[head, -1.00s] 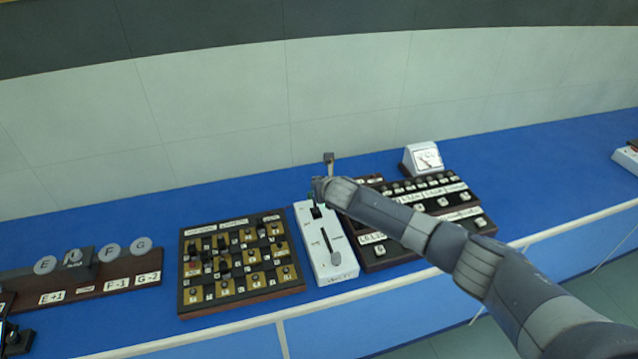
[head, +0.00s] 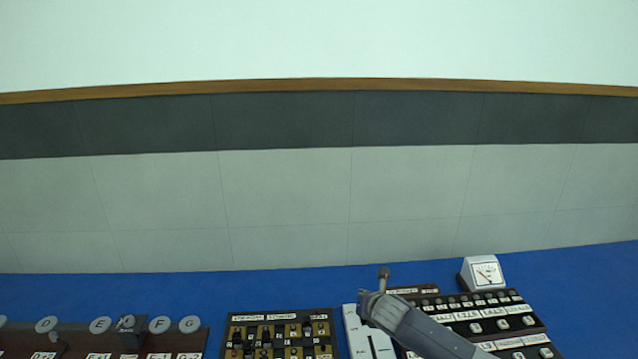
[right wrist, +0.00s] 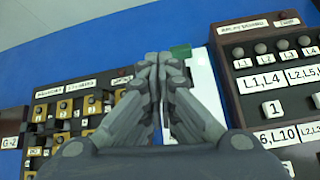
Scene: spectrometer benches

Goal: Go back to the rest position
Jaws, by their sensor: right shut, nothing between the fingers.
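My right gripper (right wrist: 160,65) is shut and empty in the right wrist view, its fingers pressed together. It hangs over the white lever box (right wrist: 205,85), between the two control boards, and hides part of that box. In the head view my right arm comes in from the lower right, and the right gripper (head: 368,300) is small beside the top of the white lever box (head: 354,320). I cannot tell from these views whether it touches the box. My left gripper is not in view.
A brown-and-gold switch board (head: 280,338) lies left of the white box, a dark knob board (head: 490,325) right of it. A white dial meter (head: 483,273) stands behind. A rack with round lettered discs (head: 101,325) is at far left. The blue bench (head: 250,285) is clear behind them.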

